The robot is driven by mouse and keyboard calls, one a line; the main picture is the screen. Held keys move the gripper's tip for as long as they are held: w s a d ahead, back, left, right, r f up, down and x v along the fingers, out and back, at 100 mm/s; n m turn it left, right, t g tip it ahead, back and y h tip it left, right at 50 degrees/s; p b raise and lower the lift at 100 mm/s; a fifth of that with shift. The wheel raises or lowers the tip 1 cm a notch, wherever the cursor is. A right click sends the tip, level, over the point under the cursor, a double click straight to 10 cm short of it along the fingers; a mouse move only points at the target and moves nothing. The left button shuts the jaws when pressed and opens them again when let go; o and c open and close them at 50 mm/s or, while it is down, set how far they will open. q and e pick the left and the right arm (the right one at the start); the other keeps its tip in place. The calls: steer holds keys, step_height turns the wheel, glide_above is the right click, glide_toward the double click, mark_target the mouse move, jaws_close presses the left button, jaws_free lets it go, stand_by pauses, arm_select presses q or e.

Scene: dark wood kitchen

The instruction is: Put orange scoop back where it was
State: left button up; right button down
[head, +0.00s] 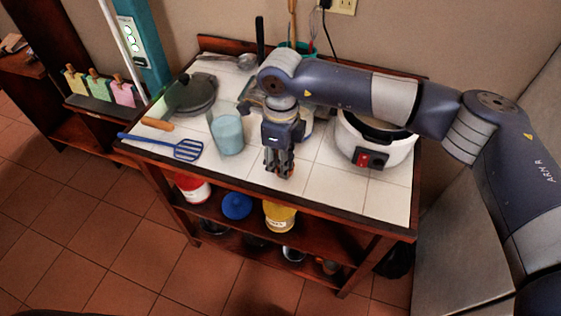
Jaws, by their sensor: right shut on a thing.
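My right gripper (279,169) is over the middle of the white tiled tabletop, pointing down, its fingers close together. A small bit of orange, which I take to be the orange scoop (291,172), shows at the fingertips. The fingers hide most of it, so its shape is unclear, and I cannot tell if it touches the tiles. My left gripper is out of view.
A light blue cup (228,134) and a blue slotted spatula (187,150) are left of the gripper. A white cooker (380,144) stands to the right. A dark lidded pot (191,94) is back left. The front right tiles are clear.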

steer(key=shift+f, duration=1)
steer(key=c, duration=1.2)
jaws_free()
steer(key=shift+r, duration=0.1)
steer(key=shift+c, duration=0.2)
steer(key=shift+r+p, duration=0.3)
step_height(320, 180, up, 10)
steer(key=b, duration=0.4)
steer(key=shift+w+r, duration=0.1)
steer(key=shift+r, duration=0.75)
